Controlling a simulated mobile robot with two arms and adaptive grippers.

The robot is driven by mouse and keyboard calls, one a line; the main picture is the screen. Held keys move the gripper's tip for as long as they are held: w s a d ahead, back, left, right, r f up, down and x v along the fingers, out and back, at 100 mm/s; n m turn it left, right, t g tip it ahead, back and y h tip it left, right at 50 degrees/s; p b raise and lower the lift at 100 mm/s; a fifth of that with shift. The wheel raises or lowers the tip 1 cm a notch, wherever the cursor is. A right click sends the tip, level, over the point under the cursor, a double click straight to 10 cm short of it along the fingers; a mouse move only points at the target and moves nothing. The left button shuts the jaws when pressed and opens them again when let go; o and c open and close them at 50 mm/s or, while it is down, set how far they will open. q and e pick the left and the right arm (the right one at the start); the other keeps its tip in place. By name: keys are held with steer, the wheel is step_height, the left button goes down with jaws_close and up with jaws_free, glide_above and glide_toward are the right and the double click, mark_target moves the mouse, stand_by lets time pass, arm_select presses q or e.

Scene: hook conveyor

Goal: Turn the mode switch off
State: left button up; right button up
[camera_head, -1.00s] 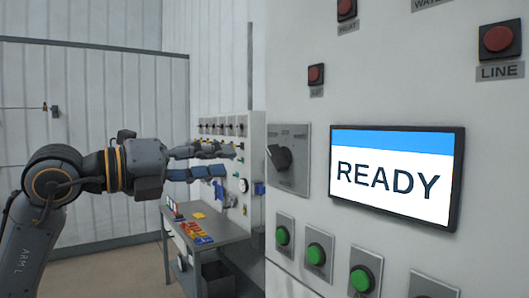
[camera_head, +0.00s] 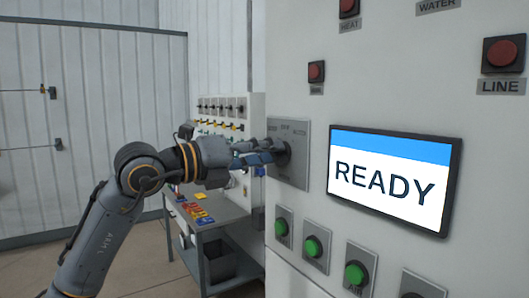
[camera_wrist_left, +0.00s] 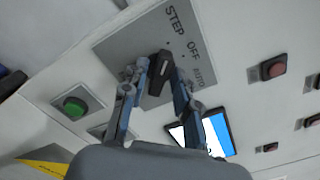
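The mode switch is a dark knob (camera_wrist_left: 160,68) on a grey plate (camera_head: 296,168) at the left of the white panel. In the left wrist view the plate (camera_wrist_left: 118,48) carries the words STEP, OFF and AUTO. My left gripper (camera_head: 268,151) is at the knob and hides part of it in the head view. In the left wrist view its fingertips (camera_wrist_left: 157,70) stand on either side of the knob, very close to it. I cannot tell whether they press on it. The knob's exact setting is unclear. My right gripper is not in view.
A screen reading READY (camera_head: 390,180) is right of the switch plate. Green buttons (camera_head: 313,246) line the panel below, and red buttons (camera_head: 503,53) sit above. A grey bench (camera_head: 210,215) with coloured parts stands behind my left arm.

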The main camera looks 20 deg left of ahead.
arm_select(q)
jaws_close()
steer(key=m+b, duration=0.2)
steer(key=m, duration=0.1)
steer(key=shift+f+m, duration=0.1)
steer(key=shift+m, duration=0.2)
steer(key=shift+s+d+m+b, duration=0.15)
steer(key=shift+m+b, duration=1)
steer(key=shift+m, duration=1.45)
steer(key=shift+o, duration=2)
jaws_free()
